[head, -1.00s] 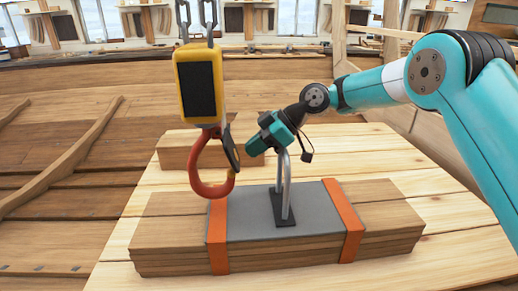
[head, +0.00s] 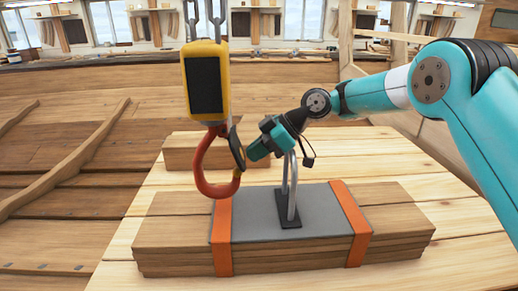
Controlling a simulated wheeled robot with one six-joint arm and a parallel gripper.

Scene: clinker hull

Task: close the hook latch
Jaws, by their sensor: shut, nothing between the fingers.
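The red-orange hook (head: 203,165) hangs at the left of centre under a yellow block (head: 188,97) with a dark panel. Its latch (head: 237,147), a dark flap, slants down along the hook's right side towards the yellowish tip. I cannot tell whether the latch is seated against the tip. My teal gripper (head: 252,151) is shut and empty, just right of the latch and pointing left at it. I cannot tell whether they touch. The gripper's far side is hidden.
A strapped plank bundle (head: 180,258) lies below on a pale wooden deck. A grey metal loop (head: 292,190) stands upright on its grey plate, close under my gripper. A short timber block (head: 190,155) sits behind the hook. Chains (head: 219,22) hold the yellow block.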

